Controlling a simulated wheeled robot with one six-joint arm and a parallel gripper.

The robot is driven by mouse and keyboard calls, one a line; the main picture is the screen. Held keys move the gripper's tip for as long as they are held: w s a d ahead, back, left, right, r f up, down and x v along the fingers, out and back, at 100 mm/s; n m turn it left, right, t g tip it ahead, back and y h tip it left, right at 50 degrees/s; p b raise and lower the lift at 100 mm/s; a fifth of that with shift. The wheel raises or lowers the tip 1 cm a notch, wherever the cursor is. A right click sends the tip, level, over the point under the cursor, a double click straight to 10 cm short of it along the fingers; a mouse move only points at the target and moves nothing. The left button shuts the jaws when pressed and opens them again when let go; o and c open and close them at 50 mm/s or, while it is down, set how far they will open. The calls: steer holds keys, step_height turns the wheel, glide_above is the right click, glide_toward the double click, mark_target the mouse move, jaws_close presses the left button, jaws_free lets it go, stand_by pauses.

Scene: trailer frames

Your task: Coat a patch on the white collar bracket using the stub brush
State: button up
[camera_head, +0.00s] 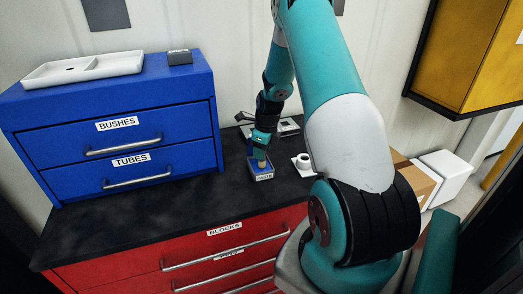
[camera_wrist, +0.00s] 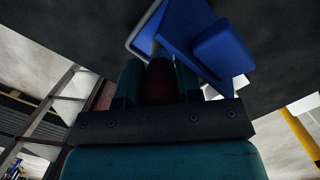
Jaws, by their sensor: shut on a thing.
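My gripper (camera_head: 261,148) points down over the black worktop, just above a small blue tub (camera_head: 262,175) with a pale label. It is shut on the stub brush; the brush's tan lower end (camera_head: 262,163) shows at the tub's opening. I cannot tell how deep it sits or whether it touches the contents. In the wrist view, a dark red part of the brush (camera_wrist: 160,82) shows between the fingers. The white collar bracket (camera_head: 303,163), a ring on a flat plate, stands on the worktop to the right of the tub, apart from the gripper.
A blue drawer cabinet (camera_head: 130,139) marked BUSHES and TUBES stands left, with a white tray (camera_head: 85,69) on top. A grey device (camera_head: 287,127) lies behind the gripper. Cardboard and white boxes are at right. The worktop (camera_head: 130,225) is clear at front left.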

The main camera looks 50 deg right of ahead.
steer(key=shift+f, duration=0.5)
stand_by(1.1)
step_height(320, 180, up, 7)
steer(key=p, duration=0.5)
steer(key=shift+r, duration=0.1)
stand_by(0.9)
